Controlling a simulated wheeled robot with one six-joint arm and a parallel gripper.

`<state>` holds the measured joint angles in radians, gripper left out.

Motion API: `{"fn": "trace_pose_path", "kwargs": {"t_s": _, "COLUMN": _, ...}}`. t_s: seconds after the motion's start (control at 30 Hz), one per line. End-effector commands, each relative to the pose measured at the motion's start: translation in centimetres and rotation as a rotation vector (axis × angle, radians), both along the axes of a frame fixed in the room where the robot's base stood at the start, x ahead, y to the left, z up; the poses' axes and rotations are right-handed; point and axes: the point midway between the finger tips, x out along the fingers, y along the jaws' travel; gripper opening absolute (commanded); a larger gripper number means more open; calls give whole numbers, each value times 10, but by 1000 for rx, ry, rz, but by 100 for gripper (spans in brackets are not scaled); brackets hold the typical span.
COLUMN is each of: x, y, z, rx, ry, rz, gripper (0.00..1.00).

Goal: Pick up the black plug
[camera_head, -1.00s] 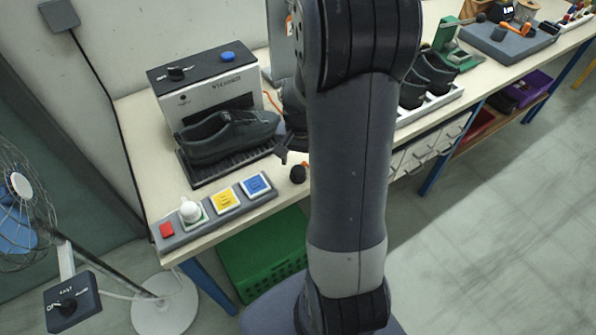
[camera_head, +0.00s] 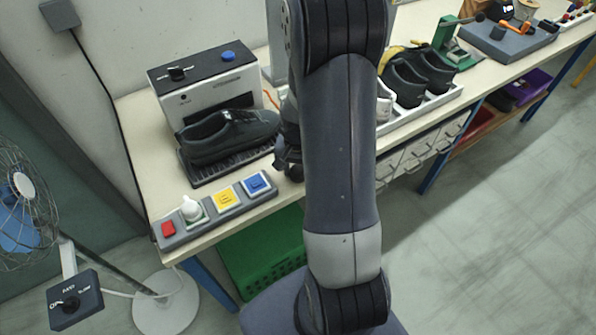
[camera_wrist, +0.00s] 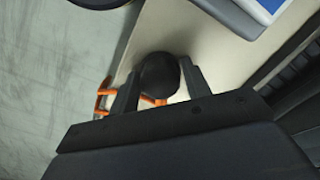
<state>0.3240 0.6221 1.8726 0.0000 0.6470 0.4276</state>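The black plug (camera_wrist: 158,76) shows in the wrist view as a dark rounded end over the pale tabletop. Orange parts (camera_wrist: 104,94) show beside and below it, partly hidden by my fingers. My gripper (camera_wrist: 160,68) is open, with one finger on each side of the dark end. The gaps are small, and I cannot tell whether either finger touches it. In the head view my gripper (camera_head: 287,160) is low at the bench's front edge, right of the shoe, and the plug is hidden behind my arm.
A dark shoe (camera_head: 225,137) stands on a black rack before a white machine (camera_head: 212,92). A grey button panel (camera_head: 177,238) with red, white, yellow and blue parts lies at the front edge. A green crate (camera_head: 262,262) is below. More shoes (camera_head: 405,82) stand right.

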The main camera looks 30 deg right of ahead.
Motion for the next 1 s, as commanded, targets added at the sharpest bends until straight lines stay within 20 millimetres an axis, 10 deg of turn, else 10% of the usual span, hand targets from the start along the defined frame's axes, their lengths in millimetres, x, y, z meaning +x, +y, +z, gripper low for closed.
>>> {"fn": "trace_pose_path", "kwargs": {"t_s": 0.33, "x": 0, "y": 0, "z": 0, "rx": 0, "ry": 0, "rz": 0, "gripper": 17}}
{"fn": "trace_pose_path", "kwargs": {"t_s": 0.63, "x": 1, "y": 0, "z": 3, "rx": -1, "ry": -2, "rz": 0, "gripper": 16}}
{"fn": "trace_pose_path", "kwargs": {"t_s": 1.0, "x": 1, "y": 0, "z": 58, "rx": -3, "ry": -7, "rz": 0, "gripper": 16}}
